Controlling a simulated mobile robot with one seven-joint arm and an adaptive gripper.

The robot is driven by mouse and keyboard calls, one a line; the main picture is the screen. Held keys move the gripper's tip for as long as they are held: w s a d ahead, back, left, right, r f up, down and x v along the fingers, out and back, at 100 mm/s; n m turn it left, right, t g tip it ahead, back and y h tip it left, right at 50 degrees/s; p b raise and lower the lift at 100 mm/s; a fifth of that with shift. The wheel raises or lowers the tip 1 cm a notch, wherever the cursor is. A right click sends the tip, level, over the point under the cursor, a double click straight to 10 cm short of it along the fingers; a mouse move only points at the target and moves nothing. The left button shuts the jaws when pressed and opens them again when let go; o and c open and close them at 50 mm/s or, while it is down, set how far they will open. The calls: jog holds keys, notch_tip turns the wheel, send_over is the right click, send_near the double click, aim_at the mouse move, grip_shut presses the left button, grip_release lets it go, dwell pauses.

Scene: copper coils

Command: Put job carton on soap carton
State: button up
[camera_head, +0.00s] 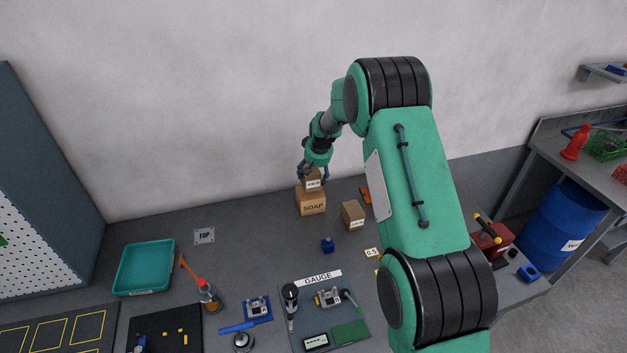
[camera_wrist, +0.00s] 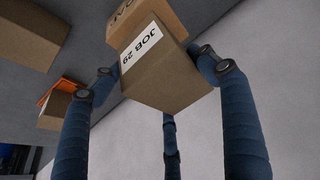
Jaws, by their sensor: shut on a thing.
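The job carton (camera_head: 312,174) is a small brown box with a white label. In the wrist view the job carton (camera_wrist: 166,77) reads "JOB 29". My gripper (camera_head: 313,171) is shut on it, with blue fingers on opposite sides; my gripper also shows in the wrist view (camera_wrist: 155,68). The soap carton (camera_head: 311,203) is a larger brown box marked SOAP, standing on the bench near the wall. The job carton is right over its top; I cannot tell whether they touch. Part of the soap carton (camera_wrist: 125,22) shows behind the job carton in the wrist view.
Another brown labelled carton (camera_head: 353,214) stands just right of the soap carton. An orange item (camera_head: 365,194) lies behind it. A small blue object (camera_head: 327,244) is in front. A teal tray (camera_head: 145,267) lies at the left. The bench between tray and soap carton is mostly clear.

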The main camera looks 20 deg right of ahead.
jog(key=shift+f, duration=1.7)
jog(key=shift+f, duration=0.2)
jog(key=o, duration=1.3)
jog(key=shift+r, duration=0.2)
jog(key=shift+v, duration=5.95)
jog(key=shift+s+r, duration=0.1)
